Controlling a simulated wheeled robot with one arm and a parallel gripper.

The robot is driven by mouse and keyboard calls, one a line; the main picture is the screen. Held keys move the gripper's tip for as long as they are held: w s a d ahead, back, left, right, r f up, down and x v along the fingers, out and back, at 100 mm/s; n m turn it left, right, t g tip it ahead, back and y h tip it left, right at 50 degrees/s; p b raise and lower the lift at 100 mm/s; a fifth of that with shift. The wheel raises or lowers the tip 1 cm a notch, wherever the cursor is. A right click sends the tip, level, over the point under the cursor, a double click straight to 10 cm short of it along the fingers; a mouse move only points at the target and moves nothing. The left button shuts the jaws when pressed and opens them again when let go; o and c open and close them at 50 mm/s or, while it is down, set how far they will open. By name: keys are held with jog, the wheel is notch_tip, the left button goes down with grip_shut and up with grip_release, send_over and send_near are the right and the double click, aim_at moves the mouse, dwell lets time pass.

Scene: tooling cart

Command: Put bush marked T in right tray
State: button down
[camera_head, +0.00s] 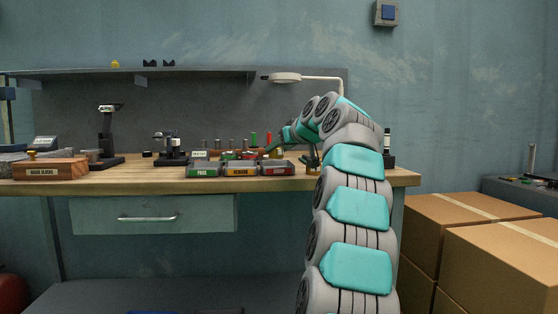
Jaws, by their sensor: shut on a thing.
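I cannot read a letter T on any part, so I cannot pick out the bush marked T. The middle tray (241,171) has a yellow label and the left tray (203,171) a green one. The three trays stand side by side at the bench's front edge.
Behind the trays stand several upright pins or tools, some red or green-topped. A wooden block box (50,169), a dark stand (107,135) and a small device (170,150) are to the left. A lamp (286,77) hangs above. Cardboard boxes (500,265) stand at right.

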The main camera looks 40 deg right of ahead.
jog(key=shift+f+b, duration=0.4)
jog(key=shift+f, duration=1.35)
jog(key=shift+f, duration=0.15)
jog(key=c, duration=0.6)
grip_release()
jog(key=shift+r, duration=0.25)
jog(key=v, duration=1.2)
